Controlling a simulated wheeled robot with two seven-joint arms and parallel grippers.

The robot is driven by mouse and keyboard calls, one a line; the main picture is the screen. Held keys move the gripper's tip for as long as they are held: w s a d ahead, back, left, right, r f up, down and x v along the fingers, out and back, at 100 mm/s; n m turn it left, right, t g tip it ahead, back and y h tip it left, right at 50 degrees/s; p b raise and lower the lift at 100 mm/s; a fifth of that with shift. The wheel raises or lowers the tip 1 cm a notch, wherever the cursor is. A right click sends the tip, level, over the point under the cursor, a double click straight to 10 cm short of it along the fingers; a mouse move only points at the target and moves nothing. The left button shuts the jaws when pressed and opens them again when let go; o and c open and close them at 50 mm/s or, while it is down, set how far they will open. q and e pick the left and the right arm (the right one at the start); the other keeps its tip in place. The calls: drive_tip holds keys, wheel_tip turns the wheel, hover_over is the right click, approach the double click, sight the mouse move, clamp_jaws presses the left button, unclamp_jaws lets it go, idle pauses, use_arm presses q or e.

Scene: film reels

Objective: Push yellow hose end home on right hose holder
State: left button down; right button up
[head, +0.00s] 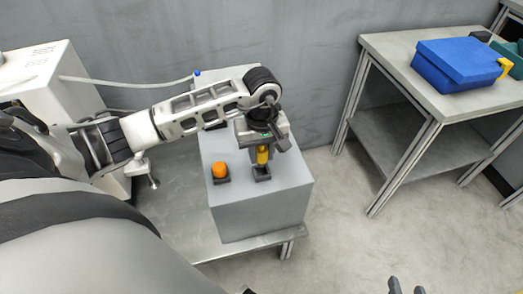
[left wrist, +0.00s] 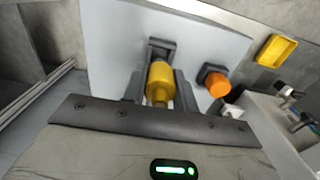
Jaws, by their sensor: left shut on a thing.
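The yellow hose end (head: 262,155) stands upright at the dark right hose holder (head: 262,174) on top of a grey box. My left gripper (head: 262,146) comes down from above and is shut on the hose end. In the left wrist view the yellow hose end (left wrist: 160,80) lies between the two dark fingers, in line with the holder (left wrist: 161,46). I cannot tell how deep it sits in the holder. My right gripper (head: 406,287) shows only its dark fingertips at the bottom edge, apart and empty.
An orange end (head: 219,170) stands in another dark holder, left of the yellow one. The grey box (head: 255,222) rests on a low metal bench (head: 170,205). A side table (head: 382,50) with a blue case (head: 455,65) stands at the right. The floor between is clear.

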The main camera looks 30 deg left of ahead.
sight(261, 165)
use_arm(q)
drive_tip(key=shift+f, duration=0.25)
use_arm(e)
drive_tip(key=shift+f, duration=0.1)
drive_tip(key=shift+r, duration=0.2)
use_arm(q)
drive_tip(key=shift+f, duration=0.1)
use_arm(e)
drive_tip(key=shift+f, duration=0.1)
